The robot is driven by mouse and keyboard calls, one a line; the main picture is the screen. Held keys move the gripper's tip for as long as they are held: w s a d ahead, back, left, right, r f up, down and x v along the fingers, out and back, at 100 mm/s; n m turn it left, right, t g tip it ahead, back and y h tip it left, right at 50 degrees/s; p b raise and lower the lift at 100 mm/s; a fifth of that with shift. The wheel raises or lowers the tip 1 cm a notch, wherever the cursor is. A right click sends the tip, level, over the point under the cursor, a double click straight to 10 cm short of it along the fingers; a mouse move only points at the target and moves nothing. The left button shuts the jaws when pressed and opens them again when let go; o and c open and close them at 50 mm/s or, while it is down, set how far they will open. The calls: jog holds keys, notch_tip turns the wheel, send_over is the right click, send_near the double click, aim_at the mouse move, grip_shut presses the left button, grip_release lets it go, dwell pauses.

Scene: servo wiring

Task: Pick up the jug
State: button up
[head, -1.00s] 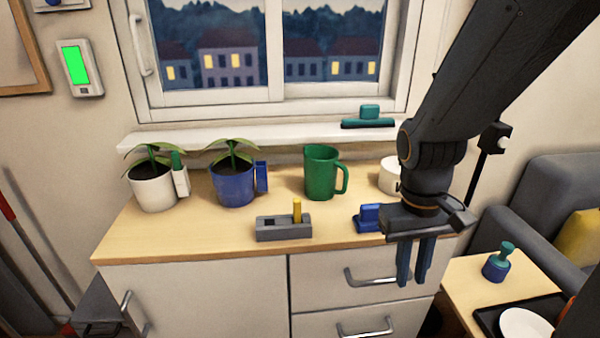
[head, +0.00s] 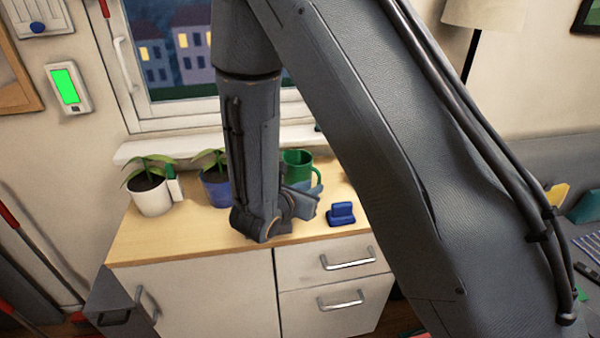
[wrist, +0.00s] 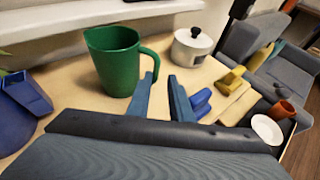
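The green jug (wrist: 117,62) stands upright on the wooden counter top (wrist: 75,95) in the wrist view, its handle on the right. In the head view the jug (head: 298,158) shows just beyond my wrist, partly hidden by my arm. My gripper (wrist: 160,78) is open and empty in the wrist view. Its left finger overlaps the lower end of the jug's handle in the picture; I cannot tell whether they touch. The right finger is clear of the jug.
A white lidded pot (wrist: 192,46) stands right of the jug. A blue block-like object (head: 341,213) lies near the counter's front edge. A blue plant pot (head: 215,188) and a white plant pot (head: 150,197) stand at left. The windowsill runs behind.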

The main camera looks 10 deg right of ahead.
aim_at(319, 182)
jog(key=shift+t, duration=0.3)
jog(key=p+x, duration=0.1)
jog(key=x, duration=0.2)
jog(key=p+x, duration=0.1)
jog(key=x, duration=0.2)
jog(key=shift+w+a+f, duration=0.15)
jog(key=shift+w+f, duration=0.1)
jog(key=shift+f+p+x, duration=0.15)
jog(key=shift+p+x, duration=0.5)
jog(key=shift+x, duration=0.7)
jog(key=shift+f+p+x, duration=0.1)
jog(key=shift+p+x, duration=0.5)
jog(key=shift+x, duration=0.75)
jog(key=shift+a, duration=0.1)
grip_shut()
